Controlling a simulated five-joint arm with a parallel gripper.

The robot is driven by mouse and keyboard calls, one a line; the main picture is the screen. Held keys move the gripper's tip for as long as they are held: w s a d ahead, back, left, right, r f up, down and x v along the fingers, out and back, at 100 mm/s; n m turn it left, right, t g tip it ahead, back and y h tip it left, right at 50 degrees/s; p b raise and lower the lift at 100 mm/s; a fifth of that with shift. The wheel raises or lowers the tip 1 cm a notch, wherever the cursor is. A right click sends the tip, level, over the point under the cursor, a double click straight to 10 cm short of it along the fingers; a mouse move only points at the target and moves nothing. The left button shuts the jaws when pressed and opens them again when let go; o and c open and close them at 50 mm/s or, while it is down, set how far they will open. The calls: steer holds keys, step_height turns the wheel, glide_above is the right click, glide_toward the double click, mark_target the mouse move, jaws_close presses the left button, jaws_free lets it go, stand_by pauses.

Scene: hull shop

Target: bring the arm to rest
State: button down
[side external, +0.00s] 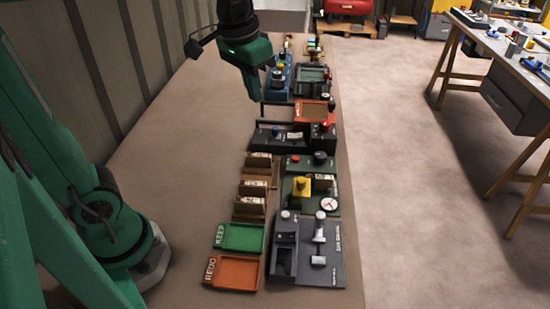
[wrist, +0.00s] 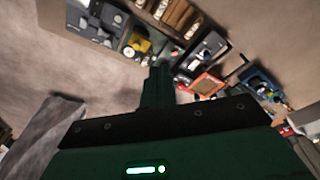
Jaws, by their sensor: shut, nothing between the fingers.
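My gripper (side external: 255,92) is green and hangs in the air above the far half of the bench, pointing down, with its fingers together. It is shut and holds nothing. In the wrist view its closed fingers (wrist: 158,88) point toward the row of fixtures on the bench. It looks apart from everything around it, though its exact height above the bench is hard to tell.
A green tray (side external: 240,237) and an orange tray (side external: 233,272) lie at the near end. A grey fixture (side external: 335,262), wooden card holders (side external: 252,186), a black fixture (side external: 268,137) and a blue fixture (side external: 275,82) line the bench. The left of the bench (side external: 180,140) is bare.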

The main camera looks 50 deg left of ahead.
steer(key=s+a+f+t, duration=0.1)
steer(key=s+f, duration=0.1)
steer(key=s, duration=0.3)
steer(key=s+a+f+t, duration=0.1)
steer(key=s+f+t, duration=0.1)
steer(key=s, duration=0.4)
steer(key=shift+a, duration=0.3)
